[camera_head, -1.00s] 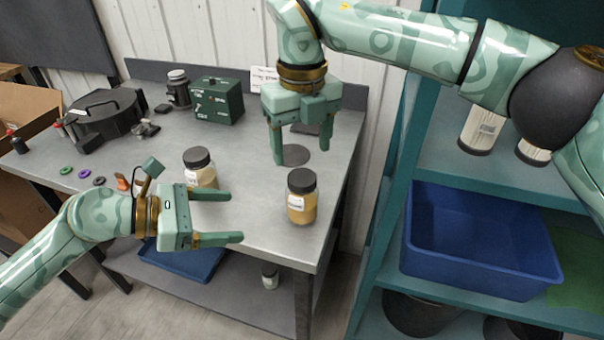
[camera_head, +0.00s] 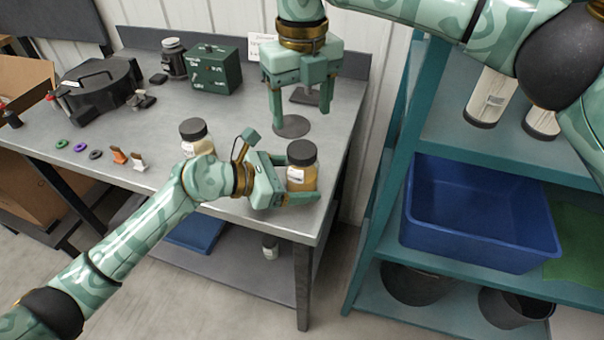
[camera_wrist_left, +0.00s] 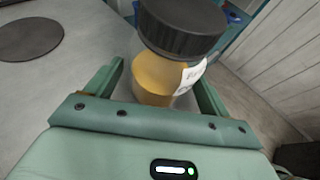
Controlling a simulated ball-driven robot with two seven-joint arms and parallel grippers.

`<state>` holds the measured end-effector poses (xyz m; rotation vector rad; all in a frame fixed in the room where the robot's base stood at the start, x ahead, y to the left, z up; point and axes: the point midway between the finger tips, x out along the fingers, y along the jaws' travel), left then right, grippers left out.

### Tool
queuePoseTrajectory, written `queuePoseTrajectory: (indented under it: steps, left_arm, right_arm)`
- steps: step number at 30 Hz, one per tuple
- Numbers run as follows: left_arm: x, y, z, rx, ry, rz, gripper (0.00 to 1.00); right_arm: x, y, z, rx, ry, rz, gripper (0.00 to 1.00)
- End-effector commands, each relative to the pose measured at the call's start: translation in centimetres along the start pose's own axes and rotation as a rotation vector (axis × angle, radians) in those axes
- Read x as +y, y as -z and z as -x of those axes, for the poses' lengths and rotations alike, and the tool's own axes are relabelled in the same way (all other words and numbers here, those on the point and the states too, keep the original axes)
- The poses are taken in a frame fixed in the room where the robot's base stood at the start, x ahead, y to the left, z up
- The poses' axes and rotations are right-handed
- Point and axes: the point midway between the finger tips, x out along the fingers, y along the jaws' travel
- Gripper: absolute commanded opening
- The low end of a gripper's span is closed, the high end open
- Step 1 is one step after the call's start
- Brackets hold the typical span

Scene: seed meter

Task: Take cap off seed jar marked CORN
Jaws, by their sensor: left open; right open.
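A seed jar (camera_head: 297,180) with yellow-tan contents and a black cap (camera_head: 301,152) stands upright near the front right corner of the bench. It also shows in the left wrist view (camera_wrist_left: 158,76), cap on; its label is too small to read. My left gripper (camera_head: 298,183) is open, with its fingers on either side of the jar body, below the cap. A second jar (camera_head: 206,149) with a black cap (camera_head: 193,129) and paler contents stands to the left, partly behind my left arm. My right gripper (camera_head: 300,110) is open and empty above the bench, behind the first jar.
A grey disc (camera_head: 291,126) lies flat under my right gripper. A green box (camera_head: 214,72), a dark round housing (camera_head: 98,90) and small coloured rings (camera_head: 80,147) are on the bench. A teal shelf with a blue bin (camera_head: 480,222) stands right.

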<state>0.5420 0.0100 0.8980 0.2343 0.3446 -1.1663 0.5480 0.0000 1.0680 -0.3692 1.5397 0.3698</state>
Motion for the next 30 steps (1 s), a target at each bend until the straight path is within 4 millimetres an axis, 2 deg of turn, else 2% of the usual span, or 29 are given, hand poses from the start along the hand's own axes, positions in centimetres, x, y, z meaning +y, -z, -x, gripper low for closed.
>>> queuePoseTrajectory:
  steps: [4,12,21,23,26,30]
  left_arm:
    - [-0.01,0.00,-0.88,0.001,0.000,0.000,0.81]
    - [0.01,0.02,-0.98,0.001,0.000,0.000,0.81]
    - [-0.01,0.02,-0.96,0.001,0.000,0.000,0.00]
    - [-0.01,0.02,-0.96,0.001,0.000,0.000,0.00]
    - [-0.01,0.02,-0.96,0.001,0.000,0.000,0.00]
    - [-0.01,0.02,-0.96,0.001,0.000,0.000,0.00]
  right_arm:
    - [0.00,0.00,0.00,0.000,0.000,0.000,0.67]
    - [0.01,0.00,0.00,0.000,0.000,0.000,0.67]
    - [0.02,0.02,-0.12,0.002,-0.002,0.000,0.67]
    - [0.10,0.04,-0.20,0.002,-0.007,-0.017,0.67]
    - [0.11,0.04,-0.19,0.002,-0.008,-0.132,0.67]
    - [0.14,0.06,-0.19,0.003,-0.009,-0.468,0.67]
